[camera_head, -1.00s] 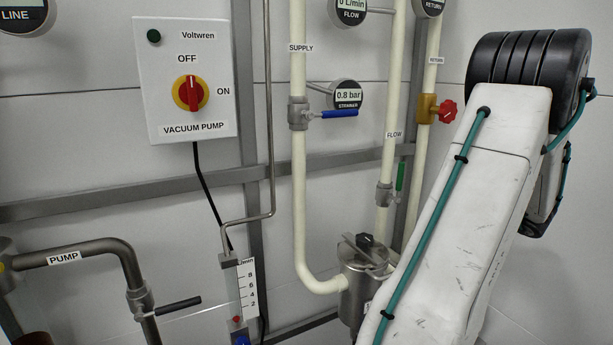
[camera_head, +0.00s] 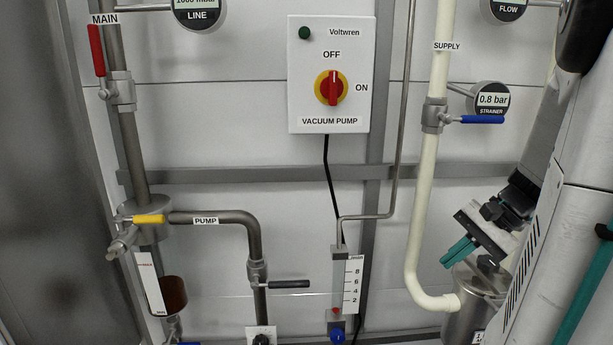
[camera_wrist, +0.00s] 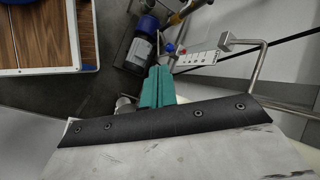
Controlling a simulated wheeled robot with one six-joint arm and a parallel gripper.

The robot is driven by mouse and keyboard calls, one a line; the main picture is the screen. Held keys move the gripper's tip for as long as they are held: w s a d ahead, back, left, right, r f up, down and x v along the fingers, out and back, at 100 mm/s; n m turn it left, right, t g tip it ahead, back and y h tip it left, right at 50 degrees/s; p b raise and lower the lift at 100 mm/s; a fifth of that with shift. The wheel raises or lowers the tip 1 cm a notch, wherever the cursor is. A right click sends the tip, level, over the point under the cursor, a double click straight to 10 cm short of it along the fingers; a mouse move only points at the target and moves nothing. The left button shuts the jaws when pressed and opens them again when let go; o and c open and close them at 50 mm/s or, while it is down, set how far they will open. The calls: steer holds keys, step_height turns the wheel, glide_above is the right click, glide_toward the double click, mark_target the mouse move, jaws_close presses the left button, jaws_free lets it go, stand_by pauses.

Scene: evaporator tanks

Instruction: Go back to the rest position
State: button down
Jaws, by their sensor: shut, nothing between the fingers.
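My gripper (camera_head: 459,252) is at the right of the head view, its teal fingers pointing down and left, in front of the wall and close to the metal strainer pot (camera_head: 468,305) in the picture. I cannot tell its exact distance from the pot. In the wrist view the teal fingers (camera_wrist: 158,86) lie side by side, shut and empty. My arm fills the right edge of the head view. The wrist view also shows a dark bottle with a blue cap (camera_wrist: 139,47) beyond the fingers, and a white scale strip (camera_wrist: 200,57).
The vacuum pump box (camera_head: 329,112) has its red knob upright towards OFF. The blue-handled supply valve (camera_head: 481,119), a flowmeter (camera_head: 345,283), the pump pipe (camera_head: 252,235) and the red-handled main valve (camera_head: 97,50) line the wall. A wood-coloured panel (camera_wrist: 41,31) shows at the wrist view's upper left.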

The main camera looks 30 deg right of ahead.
steer(key=s+a+r+n+g+h, duration=0.1)
steer(key=s+a+r+n+h, duration=0.1)
steer(key=a+n, duration=0.5)
steer(key=s+a+r+n+g+h, duration=0.2)
steer(key=a+n, duration=0.5)
steer(key=a, duration=1)
steer(key=shift+s+n+h, duration=0.15)
steer(key=shift+n+h, duration=0.15)
steer(key=shift+h, duration=0.5)
steer(key=shift+a, duration=0.1)
